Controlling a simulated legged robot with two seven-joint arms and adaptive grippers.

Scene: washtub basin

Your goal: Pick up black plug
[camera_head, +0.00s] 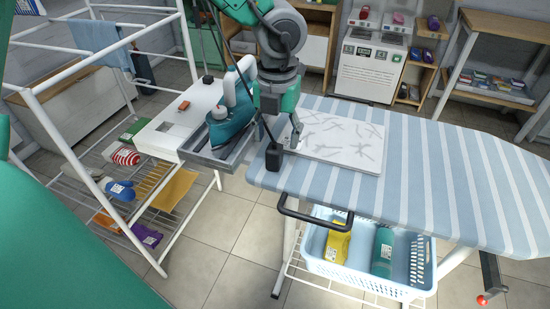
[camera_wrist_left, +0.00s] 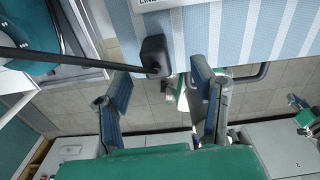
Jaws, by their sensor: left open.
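The black plug (camera_head: 274,157) is a small dark block with a cable, at the left edge of the striped ironing board (camera_head: 440,175). In the left wrist view the plug (camera_wrist_left: 155,55) lies just beyond the fingertips, and its cable runs off to the left. My left gripper (camera_head: 283,138) comes down over the board's left end, close to the plug. In the left wrist view its two fingers (camera_wrist_left: 161,80) are spread apart with nothing between them. The plug is apart from both fingers or barely beside them; I cannot tell if they touch.
A teal iron (camera_head: 230,115) stands on the tray left of the plug. A white patterned panel (camera_head: 340,142) lies on the board. A black handle (camera_head: 315,217) juts below the board's front edge, above a blue basket (camera_head: 345,270). A white rack (camera_head: 70,120) stands left.

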